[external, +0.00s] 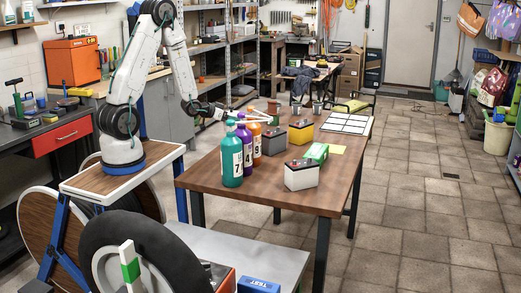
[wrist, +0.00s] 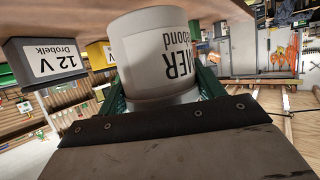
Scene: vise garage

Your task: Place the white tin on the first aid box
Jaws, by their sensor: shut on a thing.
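The white tin (wrist: 155,55) fills the middle of the wrist view, with dark lettering upside down on its side. My gripper (wrist: 163,88) is shut on it, with green fingers along both sides. In the external view my gripper (external: 232,113) is over the far left part of the table, just behind the bottles. I cannot make out the tin clearly there. A green box (external: 317,152) lies on the table behind the grey battery; it may be the first aid box, but I cannot read any marking on it.
Teal (external: 232,160), purple (external: 244,145) and orange (external: 256,142) bottles stand at the table's left edge. A grey battery (external: 301,176), a yellow battery (external: 301,133) and another battery (external: 274,141) stand nearby. A white gridded panel (external: 346,123) lies at the far right. The table's (external: 330,190) front right is clear.

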